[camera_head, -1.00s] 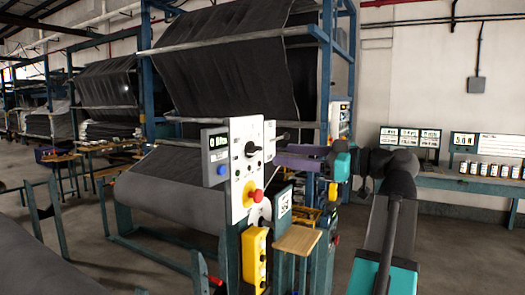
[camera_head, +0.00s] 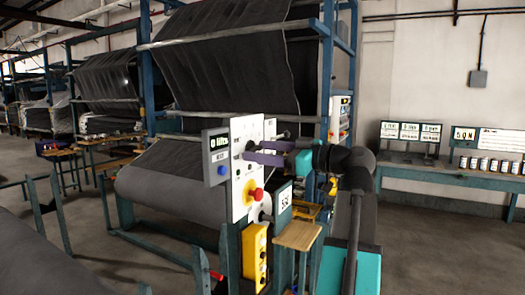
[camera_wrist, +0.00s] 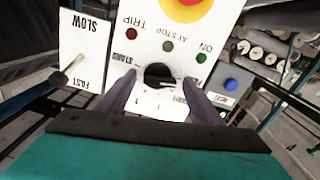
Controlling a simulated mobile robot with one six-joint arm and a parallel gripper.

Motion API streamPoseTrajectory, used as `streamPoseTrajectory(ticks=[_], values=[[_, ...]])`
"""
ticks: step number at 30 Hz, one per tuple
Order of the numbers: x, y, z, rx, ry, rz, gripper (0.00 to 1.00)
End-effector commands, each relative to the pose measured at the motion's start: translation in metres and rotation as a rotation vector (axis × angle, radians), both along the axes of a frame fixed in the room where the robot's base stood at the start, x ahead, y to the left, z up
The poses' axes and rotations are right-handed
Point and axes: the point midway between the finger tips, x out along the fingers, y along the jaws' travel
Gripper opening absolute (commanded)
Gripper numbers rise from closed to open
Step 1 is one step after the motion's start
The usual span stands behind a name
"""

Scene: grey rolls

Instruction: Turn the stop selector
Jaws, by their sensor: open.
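The stop selector is a round black knob (camera_wrist: 158,74) on the white control panel (camera_head: 240,205). In the wrist view the panel appears upside down, with lettering beside the knob and lamps marked TRIP, AT STOP and ON above it. My gripper (camera_wrist: 158,88) is open, with one dark finger on each side of the knob. I cannot tell whether the fingers touch it. In the head view my gripper (camera_head: 248,152) reaches the panel from the right and hides most of the knob.
A red push button (camera_head: 256,195) on yellow sits below the knob. A SLOW/FAST lever (camera_wrist: 68,70) and a blue button (camera_wrist: 231,84) flank it in the wrist view. A yellow switch box (camera_head: 254,255) and a wooden stool (camera_head: 298,236) stand below. Open floor lies right.

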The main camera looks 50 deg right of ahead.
Motion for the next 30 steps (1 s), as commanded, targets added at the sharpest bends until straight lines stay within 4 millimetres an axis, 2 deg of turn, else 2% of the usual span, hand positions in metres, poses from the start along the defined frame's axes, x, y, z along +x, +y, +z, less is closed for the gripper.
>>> streamPoseTrajectory(ticks=[8,15,16,30], values=[[0.0004,-0.0001,-0.0003,0.0,0.0,0.0,0.59],[0.0002,-0.0003,-0.0003,0.0,0.001,-0.001,0.21],[0.0001,-0.0004,-0.0003,0.0,0.001,-0.001,0.18],[-0.0003,-0.0003,0.0002,0.078,0.02,-0.001,0.18]])
